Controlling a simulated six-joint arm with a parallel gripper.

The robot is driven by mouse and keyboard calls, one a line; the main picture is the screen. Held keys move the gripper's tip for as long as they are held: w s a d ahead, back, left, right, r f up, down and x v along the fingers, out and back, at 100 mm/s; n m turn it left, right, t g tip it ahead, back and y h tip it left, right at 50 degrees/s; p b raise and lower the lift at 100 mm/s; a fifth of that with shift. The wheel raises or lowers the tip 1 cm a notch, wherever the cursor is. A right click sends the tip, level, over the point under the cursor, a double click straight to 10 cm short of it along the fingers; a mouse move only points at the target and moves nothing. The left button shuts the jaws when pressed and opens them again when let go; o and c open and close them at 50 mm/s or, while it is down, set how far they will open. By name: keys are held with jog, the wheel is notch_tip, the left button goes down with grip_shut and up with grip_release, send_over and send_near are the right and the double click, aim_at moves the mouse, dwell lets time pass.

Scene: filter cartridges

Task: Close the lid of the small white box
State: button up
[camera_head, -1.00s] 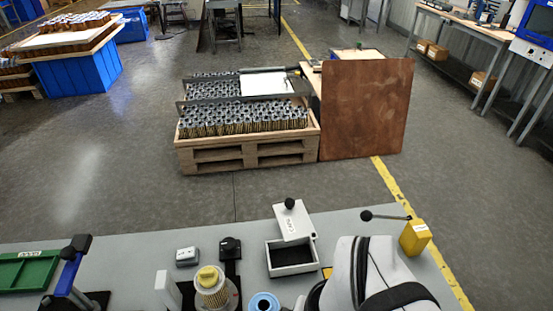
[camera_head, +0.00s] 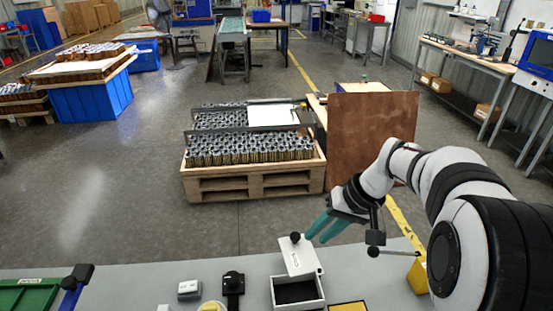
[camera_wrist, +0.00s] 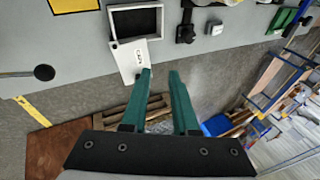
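The small white box (camera_head: 276,294) stands open on the grey table, its dark inside showing. Its white lid (camera_head: 300,259) is swung up and back on the far side, with a black ball knob (camera_head: 295,237) at its far edge. In the wrist view the box (camera_wrist: 134,7) is at the top, and the lid (camera_wrist: 130,58) hangs below it. My gripper (camera_head: 316,234) has two green fingers and is just to the right of the lid, beyond the box. In the wrist view my gripper (camera_wrist: 160,73) shows a gap between the fingers, open with nothing between them.
A yellow block (camera_head: 420,277) with a black-knobbed lever stands to the right on the table. A grey box (camera_head: 189,289) and a black device (camera_head: 232,284) are left of the box. A pallet of cartridges (camera_head: 250,182) stands on the floor beyond.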

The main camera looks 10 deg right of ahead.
jog(key=w+d+f, duration=0.2)
jog(key=w+d, duration=0.1)
jog(key=w+d+f+n+t, duration=0.1)
jog(key=w+d+f, duration=0.1)
jog(key=w+d, duration=0.1)
jog(key=w+d+f+t, duration=0.1)
jog(key=w+d+f, duration=0.1)
jog(key=w+d, duration=0.1)
jog(key=shift+w+d+n+y, duration=0.1)
jog(key=shift+d+n+y, duration=0.2)
jog(key=shift+d, duration=0.1)
grip_shut()
send_over(308, 243)
notch_tip(308, 243, down, 9)
jog(key=shift+f, duration=0.1)
jog(key=shift+n, duration=0.3)
